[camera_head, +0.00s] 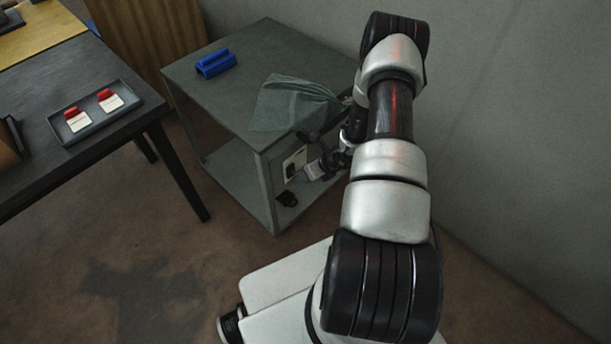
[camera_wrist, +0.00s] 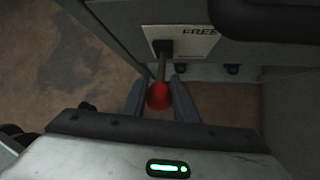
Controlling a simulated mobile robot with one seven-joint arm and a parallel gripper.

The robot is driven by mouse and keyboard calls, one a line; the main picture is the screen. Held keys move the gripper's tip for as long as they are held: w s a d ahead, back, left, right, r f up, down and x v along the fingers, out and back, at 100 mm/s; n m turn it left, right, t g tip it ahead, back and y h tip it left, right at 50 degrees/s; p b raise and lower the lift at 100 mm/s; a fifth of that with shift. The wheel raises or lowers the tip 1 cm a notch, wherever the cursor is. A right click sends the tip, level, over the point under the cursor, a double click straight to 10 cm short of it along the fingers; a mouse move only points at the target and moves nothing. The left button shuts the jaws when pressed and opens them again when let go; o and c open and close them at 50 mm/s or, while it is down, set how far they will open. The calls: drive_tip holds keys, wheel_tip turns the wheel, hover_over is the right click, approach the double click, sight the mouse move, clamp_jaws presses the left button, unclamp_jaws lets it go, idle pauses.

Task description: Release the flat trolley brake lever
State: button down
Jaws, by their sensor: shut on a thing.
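The flat trolley (camera_head: 215,100) is a grey two-level cart near the wall, and a label plate (camera_wrist: 192,36) on its side reads "FREE" in the wrist view. The brake lever (camera_wrist: 158,95) has a red knob and a thin stem that runs up to a dark slot in the plate. My gripper (camera_wrist: 160,100) has its two fingers on either side of the red knob and is shut on it. In the head view my gripper (camera_head: 312,171) is beside the plate at the trolley's near side, and the lever is hidden there.
A blue bracket-like block (camera_head: 216,63) and a translucent sheet or bag (camera_head: 290,103) are on the trolley's top. A dark table at left holds a tray (camera_head: 67,138) with two red-and-white tags. The wall is close on the right.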

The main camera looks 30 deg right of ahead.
drive_tip(key=shift+w+r, duration=0.2)
drive_tip(key=shift+w, duration=0.15)
drive_tip(key=c, duration=1.6)
unclamp_jaws()
drive_tip(key=shift+o, duration=0.7)
drive_tip(key=shift+s+f, duration=0.1)
drive_tip(key=shift+s, duration=0.05)
drive_tip(key=p+v, duration=0.2)
drive_tip(key=v, duration=1.5)
drive_tip(key=shift+r+p, duration=0.2)
drive_tip(key=shift+p, duration=0.1)
